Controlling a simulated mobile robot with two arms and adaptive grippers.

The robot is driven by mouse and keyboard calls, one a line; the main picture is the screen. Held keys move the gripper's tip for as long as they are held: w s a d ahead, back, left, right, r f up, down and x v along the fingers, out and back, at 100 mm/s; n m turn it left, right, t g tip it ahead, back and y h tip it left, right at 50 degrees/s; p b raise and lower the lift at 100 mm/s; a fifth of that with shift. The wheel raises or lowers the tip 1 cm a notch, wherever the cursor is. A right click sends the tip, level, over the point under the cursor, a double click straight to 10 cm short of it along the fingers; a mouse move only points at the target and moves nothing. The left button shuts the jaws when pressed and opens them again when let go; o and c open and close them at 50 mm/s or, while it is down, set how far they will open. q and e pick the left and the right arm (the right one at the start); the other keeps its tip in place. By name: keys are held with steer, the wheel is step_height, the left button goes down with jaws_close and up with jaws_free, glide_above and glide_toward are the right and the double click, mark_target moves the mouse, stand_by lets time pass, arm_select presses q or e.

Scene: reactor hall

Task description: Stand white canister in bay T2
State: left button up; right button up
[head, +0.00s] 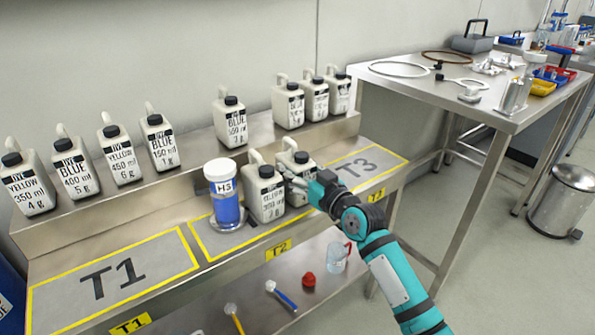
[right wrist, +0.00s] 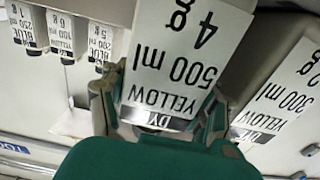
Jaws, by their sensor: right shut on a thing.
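My right gripper (head: 302,183) is shut on a white canister (head: 296,164). In the right wrist view its label (right wrist: 185,70) reads DYE YELLOW 500 ml 4 g, upside down, between my fingers (right wrist: 158,108). The canister is upright at the right end of bay T2 (head: 205,250); I cannot tell whether its base touches the surface. Another white canister (head: 265,195), labelled 300 ml 2 g in the right wrist view (right wrist: 285,95), stands just left of it in the bay. A blue jar marked HS (head: 226,195) with a white lid stands further left. My left gripper is not in view.
Several similar dye canisters stand on the raised shelf behind (head: 185,150). Bays T1 (head: 115,280) and T3 (head: 365,165) look empty. A steel table (head: 420,85) with tools is at the right. A lower shelf holds a red item (head: 309,280) and a clear beaker (head: 337,258).

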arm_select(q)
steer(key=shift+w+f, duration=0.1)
arm_select(e)
steer(key=o, duration=1.3)
steer(key=shift+f, duration=0.1)
steer(key=shift+s+d, duration=0.2)
steer(key=shift+s, duration=0.05)
steer(key=p+v, duration=0.1)
steer(key=v, duration=0.6)
arm_select(q)
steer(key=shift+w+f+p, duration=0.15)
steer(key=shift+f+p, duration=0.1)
steer(key=shift+p, duration=0.2)
arm_select(e)
steer(key=v, duration=0.4)
steer(key=shift+s, duration=0.25)
